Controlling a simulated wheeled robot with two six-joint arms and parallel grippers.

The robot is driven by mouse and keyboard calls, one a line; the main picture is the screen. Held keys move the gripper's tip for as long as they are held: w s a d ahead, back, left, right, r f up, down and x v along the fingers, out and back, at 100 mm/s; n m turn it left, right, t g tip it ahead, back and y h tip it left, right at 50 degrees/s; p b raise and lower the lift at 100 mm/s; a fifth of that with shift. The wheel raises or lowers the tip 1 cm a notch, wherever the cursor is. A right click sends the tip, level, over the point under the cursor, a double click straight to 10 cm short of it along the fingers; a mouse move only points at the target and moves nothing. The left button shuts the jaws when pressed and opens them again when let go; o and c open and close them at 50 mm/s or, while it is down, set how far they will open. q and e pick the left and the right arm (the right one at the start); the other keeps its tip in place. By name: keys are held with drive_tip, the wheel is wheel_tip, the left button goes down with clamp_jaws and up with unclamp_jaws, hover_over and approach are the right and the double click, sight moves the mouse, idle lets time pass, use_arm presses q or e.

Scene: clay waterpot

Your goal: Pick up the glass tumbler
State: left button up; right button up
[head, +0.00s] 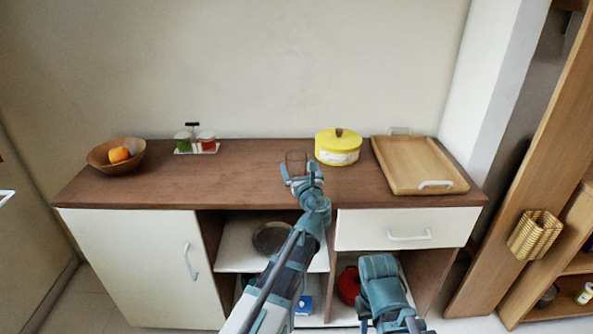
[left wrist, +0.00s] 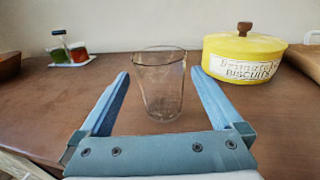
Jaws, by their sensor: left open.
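The clear glass tumbler (head: 296,158) stands upright on the brown top of the sideboard (head: 240,185), near its middle. In the left wrist view the tumbler (left wrist: 160,88) is centred between the two blue fingers. My left gripper (head: 302,173) is open and empty, at the near side of the tumbler. Its fingers (left wrist: 161,75) point toward the glass with a visible gap on each side. How far they reach along the glass is hard to tell.
A yellow biscuit tin (head: 337,150) stands right of the tumbler, with a wooden tray (head: 418,166) beyond it. A condiment holder (head: 197,148) and a wooden bowl (head: 101,159) with an orange are on the left. The top between holder and tumbler is clear.

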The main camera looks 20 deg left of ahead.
use_arm(q)
drive_tip(key=shift+x, duration=1.1)
drive_tip(key=shift+s, duration=0.1)
drive_tip(key=c, duration=1.4)
drive_tip(key=shift+o, duration=0.2)
